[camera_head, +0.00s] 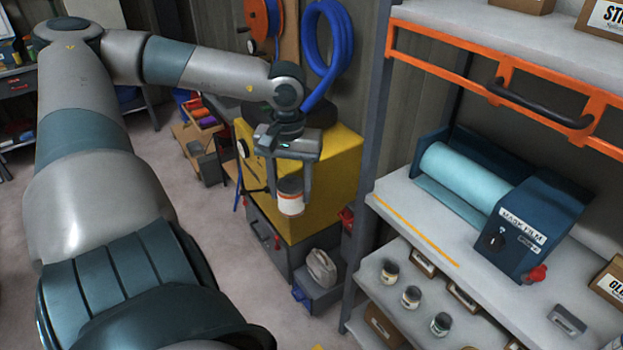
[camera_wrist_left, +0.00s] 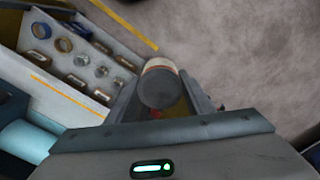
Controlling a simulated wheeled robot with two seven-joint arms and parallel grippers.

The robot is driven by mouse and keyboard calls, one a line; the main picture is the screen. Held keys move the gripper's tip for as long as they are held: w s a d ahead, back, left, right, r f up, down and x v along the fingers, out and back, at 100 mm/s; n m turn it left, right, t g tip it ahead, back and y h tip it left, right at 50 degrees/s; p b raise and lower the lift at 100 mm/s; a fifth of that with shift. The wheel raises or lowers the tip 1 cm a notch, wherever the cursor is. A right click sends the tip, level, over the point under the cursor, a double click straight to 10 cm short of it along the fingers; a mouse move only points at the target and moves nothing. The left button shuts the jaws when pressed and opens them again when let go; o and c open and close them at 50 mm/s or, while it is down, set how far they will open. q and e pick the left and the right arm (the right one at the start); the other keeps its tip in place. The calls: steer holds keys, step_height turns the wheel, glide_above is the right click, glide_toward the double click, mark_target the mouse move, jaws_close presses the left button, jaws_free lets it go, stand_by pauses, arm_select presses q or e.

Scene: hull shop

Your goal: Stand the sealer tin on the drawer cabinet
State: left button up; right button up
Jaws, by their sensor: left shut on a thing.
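The sealer tin (camera_head: 290,203), white with an orange band and a grey top, hangs upright between the fingers of my left gripper (camera_head: 291,190). The gripper is shut on it and points down. In the left wrist view the tin (camera_wrist_left: 160,88) shows end-on between the two fingers. In the head view the tin appears in front of a yellow box-shaped unit, which stands on a dark grey cabinet with a red handle (camera_head: 265,232). I cannot tell for sure whether this is the drawer cabinet. My right gripper is not in view.
A shelf rack (camera_head: 400,205) at right holds a mask film dispenser (camera_head: 520,225), with several small jars below. A blue hose coil (camera_head: 328,45) hangs behind. Floor at left is partly open.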

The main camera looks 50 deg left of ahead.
mark_target(295, 211)
arm_select(q)
steer(key=d+f, duration=0.1)
steer(key=f, duration=0.1)
steer(key=s+d+f, duration=0.1)
steer(key=d+f, duration=0.1)
steer(key=w+d+f+m+b, duration=0.2)
steer(key=d, duration=0.6)
steer(key=w+d+f+m+b, duration=0.3)
steer(key=d, duration=0.6)
steer(key=w+d+f+m+b, duration=0.2)
steer(key=d+m, duration=0.1)
steer(key=d, duration=0.6)
steer(key=shift+w+d+f+b, duration=0.15)
steer(key=shift+w+b, duration=0.2)
steer(key=shift+w, duration=0.05)
steer(key=shift+d, duration=0.15)
